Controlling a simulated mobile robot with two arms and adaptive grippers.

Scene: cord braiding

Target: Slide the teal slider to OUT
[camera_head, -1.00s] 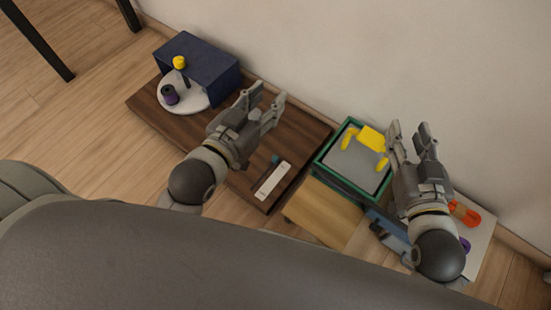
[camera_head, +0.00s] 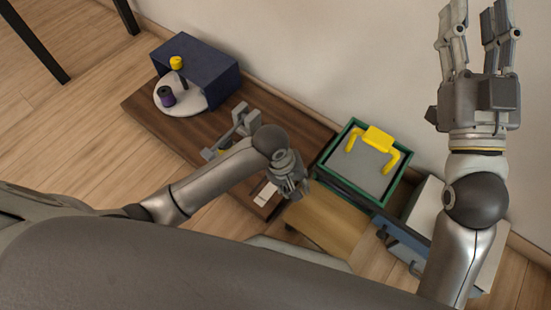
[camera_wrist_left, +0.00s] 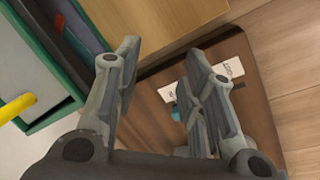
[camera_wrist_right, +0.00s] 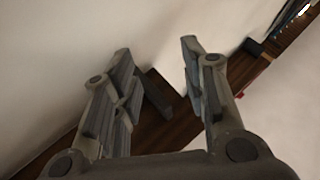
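The teal slider (camera_wrist_left: 176,113) shows in the left wrist view between my left gripper's fingers. It sits by the end of a white label strip (camera_wrist_left: 168,92) away from the OUT marking (camera_wrist_left: 231,68). A finger hides the strip's middle. In the head view the strip (camera_head: 264,193) is partly covered by my left arm and the teal slider is hidden. My left gripper (camera_wrist_left: 163,54) is open and empty above the strip; in the head view (camera_head: 298,188) it points toward the bottom. My right gripper (camera_head: 478,22) is raised at upper right, open and empty.
A brown board (camera_head: 150,112) carries a blue box (camera_head: 210,62), a white disc (camera_head: 188,108) with a purple spool (camera_head: 166,95), and a grey bracket-like object (camera_head: 236,132). A green-rimmed tray (camera_head: 335,136) with a yellow handle (camera_head: 378,138) and a wooden block (camera_head: 325,220) stand to the right.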

